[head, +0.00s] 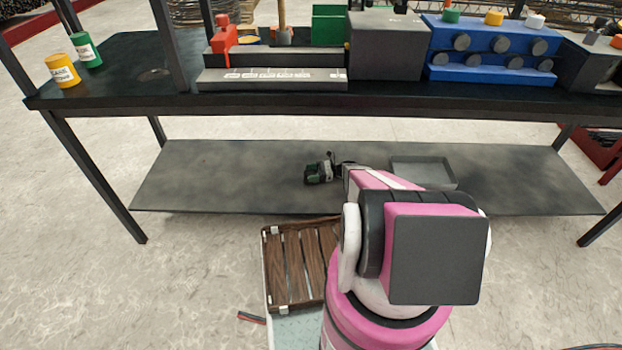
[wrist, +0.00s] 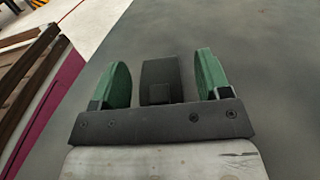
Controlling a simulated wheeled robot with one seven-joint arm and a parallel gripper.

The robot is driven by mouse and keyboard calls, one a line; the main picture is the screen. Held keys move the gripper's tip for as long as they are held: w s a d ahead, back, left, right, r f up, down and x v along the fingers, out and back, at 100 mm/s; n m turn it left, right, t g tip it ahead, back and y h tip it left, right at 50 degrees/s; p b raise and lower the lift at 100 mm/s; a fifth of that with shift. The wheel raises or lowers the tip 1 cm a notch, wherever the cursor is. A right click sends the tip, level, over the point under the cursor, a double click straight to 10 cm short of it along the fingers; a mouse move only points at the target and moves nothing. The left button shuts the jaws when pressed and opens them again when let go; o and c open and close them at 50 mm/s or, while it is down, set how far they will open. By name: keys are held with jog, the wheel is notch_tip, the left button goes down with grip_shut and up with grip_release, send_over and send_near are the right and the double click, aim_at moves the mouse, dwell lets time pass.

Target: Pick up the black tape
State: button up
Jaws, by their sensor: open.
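My gripper (head: 312,174) is low over the grey lower shelf (head: 225,170), left of my arm in the head view. In the wrist view my gripper (wrist: 162,60) has its two green fingers spread apart. A dark, box-shaped form (wrist: 160,74) shows between the fingers, touching neither. I cannot tell whether it is the black tape or part of the gripper. No black tape can be clearly made out in the head view, where my arm and gripper cover part of the shelf.
A shallow grey tray (head: 424,172) lies on the shelf right of my gripper. A wooden slatted crate (head: 287,258) is in front of the shelf. The dark tabletop (head: 130,62) overhangs the shelf, carrying cans, boxes and a blue rack (head: 490,70). The shelf's left part is clear.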

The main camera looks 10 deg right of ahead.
jog(key=shift+a, duration=0.2)
jog(key=c, duration=1.1)
jog(key=shift+c, duration=0.3)
jog(key=shift+r, duration=0.15)
